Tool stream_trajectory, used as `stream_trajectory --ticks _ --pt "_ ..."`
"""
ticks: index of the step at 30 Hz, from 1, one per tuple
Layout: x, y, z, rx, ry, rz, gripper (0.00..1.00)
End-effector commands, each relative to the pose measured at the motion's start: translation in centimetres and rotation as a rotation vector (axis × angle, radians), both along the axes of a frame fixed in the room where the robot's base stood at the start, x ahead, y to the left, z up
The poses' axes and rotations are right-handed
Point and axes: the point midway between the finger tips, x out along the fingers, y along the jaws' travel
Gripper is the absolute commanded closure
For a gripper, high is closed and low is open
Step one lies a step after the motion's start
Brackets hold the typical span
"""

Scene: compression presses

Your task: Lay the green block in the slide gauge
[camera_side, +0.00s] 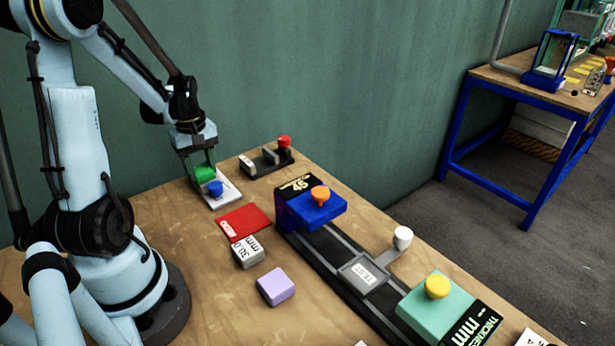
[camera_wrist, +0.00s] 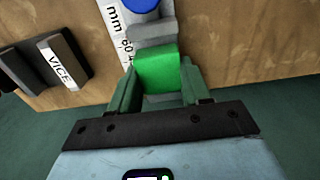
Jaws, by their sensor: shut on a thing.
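The green block (camera_side: 205,173) is between the fingers of my gripper (camera_side: 203,177), which is shut on it. In the wrist view the green block (camera_wrist: 158,72) sits between the two green fingers of my gripper (camera_wrist: 158,88). The slide gauge (camera_side: 229,196) is a pale plate with a printed mm scale and a blue knob on a grey jaw. In the wrist view the block lies at the end of the gauge (camera_wrist: 118,22), close to its grey jaw. I cannot tell whether the block touches the jaw or rests on the plate.
A dark vice (camera_side: 264,163) with a red knob stands to the right of the gauge. A red card (camera_side: 243,222), a grey 30.0 mm block (camera_side: 247,254) and a lilac block (camera_side: 276,287) lie nearer. A long rail device (camera_side: 330,250) with blue and teal ends stands at the right.

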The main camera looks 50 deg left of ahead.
Motion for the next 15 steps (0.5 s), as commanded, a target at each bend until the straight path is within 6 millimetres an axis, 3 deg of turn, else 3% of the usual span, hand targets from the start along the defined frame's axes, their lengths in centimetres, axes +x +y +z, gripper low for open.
stream_trajectory --ticks 15 --pt "0.0 0.0 -0.71 0.0 0.0 0.0 0.81"
